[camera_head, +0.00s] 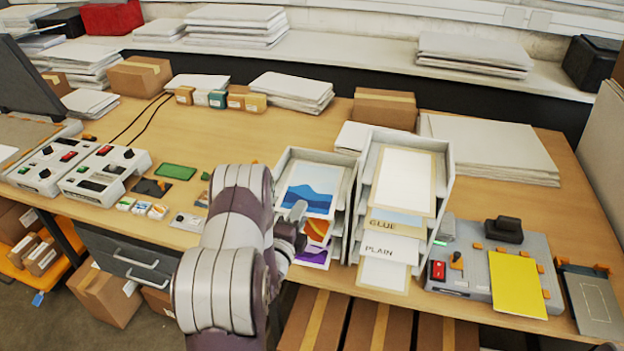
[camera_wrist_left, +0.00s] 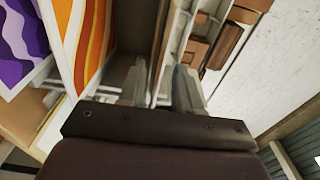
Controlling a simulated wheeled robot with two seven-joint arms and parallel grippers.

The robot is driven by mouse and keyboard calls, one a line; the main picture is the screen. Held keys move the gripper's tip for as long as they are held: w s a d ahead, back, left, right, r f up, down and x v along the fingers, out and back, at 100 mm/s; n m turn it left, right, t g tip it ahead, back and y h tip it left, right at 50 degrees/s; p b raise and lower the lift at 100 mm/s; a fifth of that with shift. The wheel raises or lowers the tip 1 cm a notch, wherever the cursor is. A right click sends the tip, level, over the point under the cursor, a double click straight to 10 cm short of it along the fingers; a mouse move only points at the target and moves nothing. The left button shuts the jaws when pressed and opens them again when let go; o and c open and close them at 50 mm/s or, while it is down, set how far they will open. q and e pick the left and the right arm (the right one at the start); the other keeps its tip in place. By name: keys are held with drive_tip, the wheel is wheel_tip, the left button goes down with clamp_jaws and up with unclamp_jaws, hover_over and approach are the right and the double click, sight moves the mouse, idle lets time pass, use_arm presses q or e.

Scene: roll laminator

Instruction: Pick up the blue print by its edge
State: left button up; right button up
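The blue print (camera_head: 309,190), a white sheet with a blue wave shape, lies in the top tray of the left paper rack (camera_head: 342,187). My left gripper (camera_head: 299,213) is at the front of this rack, by the lower left edge of the blue print. In the left wrist view its two fingers (camera_wrist_left: 160,88) are apart, with a thin pale edge running between them; I cannot tell whether it is tray or paper. An orange print (camera_wrist_left: 85,40) and a purple print (camera_wrist_left: 20,40) show left of the fingers. My right gripper is out of view.
The right rack (camera_head: 444,180) holds sheets and cards marked GLUE and PLAIN. A grey device with a yellow sheet (camera_head: 517,284) stands right of it. Control boxes (camera_head: 105,174) are at the left. Bare table (camera_head: 215,135) shows behind my left arm.

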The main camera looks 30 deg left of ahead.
use_arm(q)
drive_tip(key=shift+x, duration=1.15)
drive_tip(key=shift+s, duration=0.1)
clamp_jaws()
